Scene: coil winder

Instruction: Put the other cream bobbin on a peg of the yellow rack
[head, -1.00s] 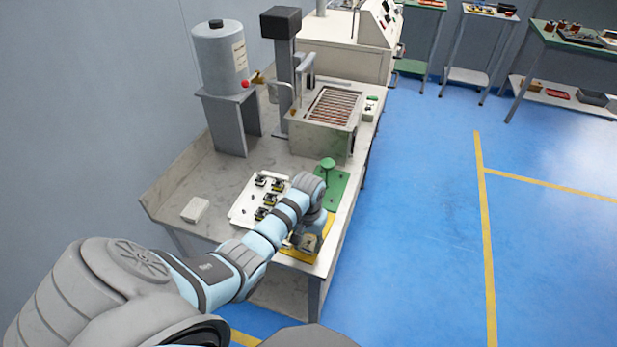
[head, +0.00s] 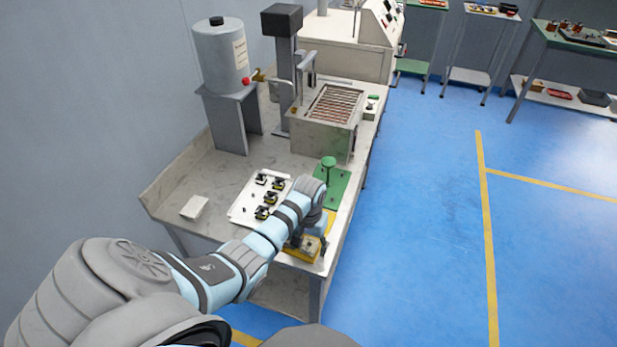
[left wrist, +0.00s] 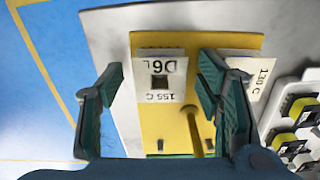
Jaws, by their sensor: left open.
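The yellow rack (left wrist: 145,120) lies under my left gripper in the left wrist view, and part of it shows in the head view (head: 300,257). One slanting yellow peg (left wrist: 194,130) stands bare. A cream square piece with a dark square hole (left wrist: 172,92), seemingly a cream bobbin, sits on the rack, marked D6L and 155 C. My left gripper (left wrist: 160,72) is open, its fingers on either side of this piece and apart from it. In the head view the left gripper (head: 310,240) is over the near bench corner, partly hidden by its wrist. My right gripper is not in view.
A white tray (head: 244,211) with several black and yellow parts lies beside the rack. A green plate with a knob (head: 328,170) stands behind. The bench's left part is mostly clear.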

